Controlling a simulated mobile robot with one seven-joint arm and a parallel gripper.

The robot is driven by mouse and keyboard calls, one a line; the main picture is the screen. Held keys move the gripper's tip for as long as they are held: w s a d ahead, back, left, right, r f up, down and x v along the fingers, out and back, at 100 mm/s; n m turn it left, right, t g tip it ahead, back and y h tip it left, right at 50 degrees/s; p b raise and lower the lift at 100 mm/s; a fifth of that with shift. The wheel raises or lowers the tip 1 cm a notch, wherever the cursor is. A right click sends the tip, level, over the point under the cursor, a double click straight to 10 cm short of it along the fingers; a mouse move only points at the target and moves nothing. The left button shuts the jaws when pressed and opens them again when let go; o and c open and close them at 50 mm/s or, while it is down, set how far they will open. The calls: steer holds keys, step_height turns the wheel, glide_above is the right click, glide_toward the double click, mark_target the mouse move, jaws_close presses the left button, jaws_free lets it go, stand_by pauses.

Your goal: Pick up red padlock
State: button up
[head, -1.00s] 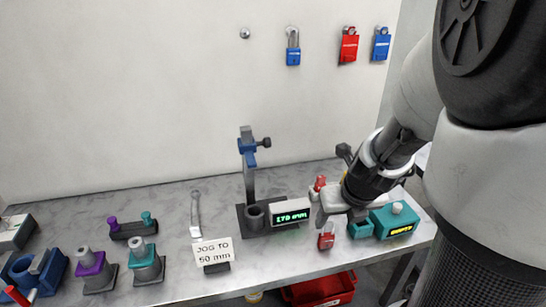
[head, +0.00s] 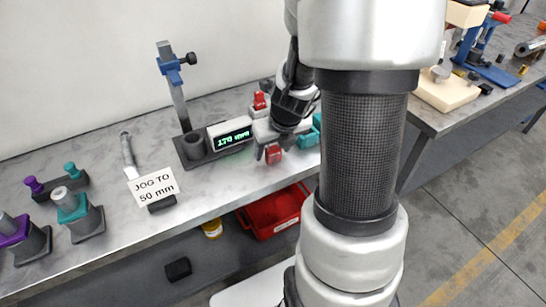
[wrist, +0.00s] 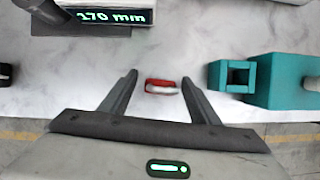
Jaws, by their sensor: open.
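A small red padlock (head: 273,154) sits on the grey bench near its front edge, in the head view. In the wrist view the red padlock (wrist: 160,82) shows end-on, its pale metal part toward the camera. My gripper (wrist: 159,78) is open, with one dark finger on each side of the padlock and a gap on both sides. In the head view my gripper (head: 270,148) is over the padlock and partly hides it. I cannot tell exactly how high the fingertips are above the bench.
A display (head: 230,134) reading 170 mm stands left of the gripper. A teal open box (wrist: 232,77) is close on the right. Another red item (head: 259,101) stands behind. A red bin (head: 273,215) is below the bench edge. A sign (head: 154,186) stands to the left.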

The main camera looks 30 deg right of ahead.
steer(key=shift+r, duration=0.1)
steer(key=c, duration=1.2)
